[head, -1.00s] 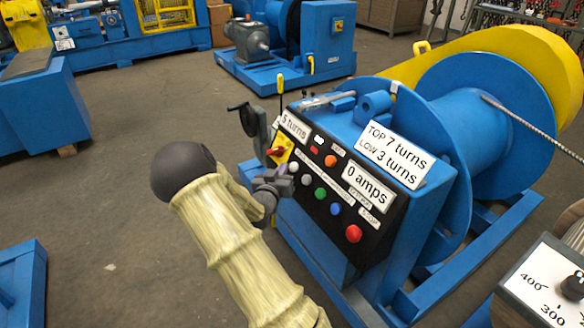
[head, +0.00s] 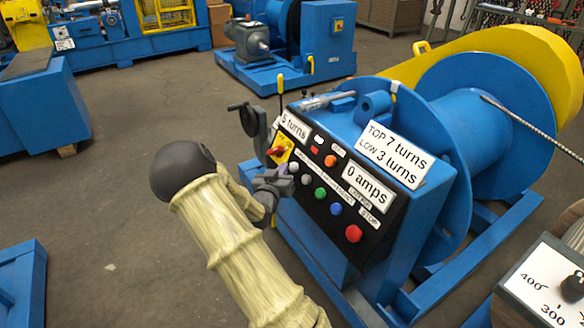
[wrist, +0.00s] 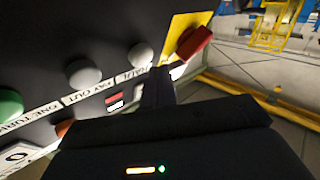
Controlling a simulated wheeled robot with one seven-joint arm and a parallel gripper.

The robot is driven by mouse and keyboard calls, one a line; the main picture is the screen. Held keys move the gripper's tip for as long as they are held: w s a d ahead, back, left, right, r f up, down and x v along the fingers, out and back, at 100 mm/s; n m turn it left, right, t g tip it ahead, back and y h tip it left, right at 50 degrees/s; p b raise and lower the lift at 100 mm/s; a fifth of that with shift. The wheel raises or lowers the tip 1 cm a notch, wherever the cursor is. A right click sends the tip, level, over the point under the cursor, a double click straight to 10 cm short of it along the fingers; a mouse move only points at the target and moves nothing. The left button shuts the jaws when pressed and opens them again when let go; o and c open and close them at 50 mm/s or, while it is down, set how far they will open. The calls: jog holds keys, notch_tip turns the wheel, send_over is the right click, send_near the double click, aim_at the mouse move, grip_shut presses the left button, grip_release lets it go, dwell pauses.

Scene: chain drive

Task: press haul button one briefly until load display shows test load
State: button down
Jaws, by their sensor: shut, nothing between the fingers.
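The black control panel (head: 318,213) stands on the blue winch frame, with a row of buttons. The grey haul button (wrist: 140,55) is at the upper end of the row, beside the grey pay out button (wrist: 83,72) and the green one turn button (wrist: 10,105). My gripper (wrist: 158,80) is shut and empty, its fingertips close to the haul button and its label. I cannot tell whether they touch it. In the head view my gripper (head: 280,178) is at the panel's left edge. The load display (head: 365,186) reads 0 amps. The turns display (head: 294,128) reads 5 turns.
A red switch on a yellow plate (head: 281,150) sits just above the haul button. A blue button (head: 336,209) and a red button (head: 353,233) are lower on the panel. A sign (head: 393,153) says top 7 turns, low 3 turns. The blue drum (head: 480,130) is behind.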

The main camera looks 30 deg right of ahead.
jog(key=shift+d+f, duration=0.1)
jog(key=shift+d, duration=0.05)
jog(key=shift+d+f, duration=0.1)
jog(key=shift+d, duration=0.15)
jog(key=shift+d+f+b, duration=0.2)
jog(key=shift+d+b, duration=0.25)
dwell(1.3)
jog(key=shift+a+r+p, duration=0.4)
jog(key=shift+a, duration=0.45)
jog(key=a, duration=0.1)
jog(key=a+r+p, duration=0.1)
jog(key=a, duration=0.1)
jog(key=a+r+p, duration=0.1)
jog(key=shift+s+a+r, duration=0.1)
jog(key=shift+a+r, duration=0.05)
jog(key=shift+a, duration=0.1)
dwell(0.6)
